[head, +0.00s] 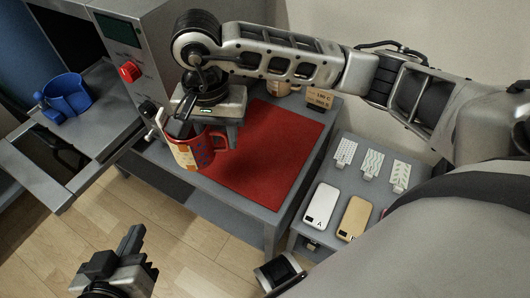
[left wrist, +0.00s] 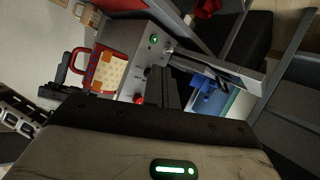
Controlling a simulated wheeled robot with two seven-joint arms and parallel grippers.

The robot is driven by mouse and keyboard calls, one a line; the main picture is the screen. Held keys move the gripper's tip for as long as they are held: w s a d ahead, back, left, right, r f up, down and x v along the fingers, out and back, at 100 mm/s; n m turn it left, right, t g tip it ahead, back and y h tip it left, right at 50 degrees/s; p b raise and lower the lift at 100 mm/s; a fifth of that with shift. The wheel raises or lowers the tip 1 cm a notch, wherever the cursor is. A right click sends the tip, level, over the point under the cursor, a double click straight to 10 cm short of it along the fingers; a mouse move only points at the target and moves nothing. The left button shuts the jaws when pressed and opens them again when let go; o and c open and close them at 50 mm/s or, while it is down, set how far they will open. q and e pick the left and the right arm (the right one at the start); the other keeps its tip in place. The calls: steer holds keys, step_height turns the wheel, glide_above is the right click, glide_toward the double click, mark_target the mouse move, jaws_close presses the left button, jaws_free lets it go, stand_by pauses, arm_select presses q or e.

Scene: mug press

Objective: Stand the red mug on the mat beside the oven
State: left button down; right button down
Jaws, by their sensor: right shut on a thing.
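The red mug (head: 187,155) has a tan printed patch, blue spots and a red handle. In the head view my right gripper (head: 192,128) is shut on its upper part and holds it near the table's left front edge, left of the red mat (head: 270,140). The mat is bare. The mug also shows in the left wrist view (left wrist: 108,72). The oven (head: 165,35) stands behind and left, with a red knob.
Another mug (head: 278,88) and a small labelled box (head: 320,98) are behind the mat. A lower right table holds a white phone-like thing (head: 320,205), a gold one (head: 355,215) and several patterned pieces.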

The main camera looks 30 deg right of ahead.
steer(key=d+f+b, duration=0.1)
steer(key=d+f, duration=0.3)
steer(key=d+f+b, duration=0.2)
steer(key=d+f, duration=0.2)
steer(key=d, duration=0.1)
steer(key=w+d+f+b, duration=0.1)
steer(key=d+f, duration=0.3)
steer(key=shift+d+f+b, duration=0.3)
steer(key=shift+d, duration=0.1)
steer(key=shift+w+f, duration=0.1)
steer(key=shift+f, duration=0.2)
steer(key=shift+r, duration=0.1)
steer(key=shift+f, duration=0.2)
arm_select(q)
steer(key=shift+w+d+r+n+t+h, duration=0.1)
steer(key=shift+d+r+n+t+h, duration=0.15)
steer(key=shift+d+r+t+h, duration=0.25)
steer(key=shift+w+d+r+n+t+h, duration=0.1)
steer(key=shift+d+r+n+t+h, duration=0.15)
steer(key=shift+r+t+h, duration=0.35)
arm_select(e)
steer(key=c, duration=0.9)
jaws_free()
arm_select(q)
steer(key=shift+r, duration=0.2)
arm_select(e)
steer(key=shift+r, duration=0.1)
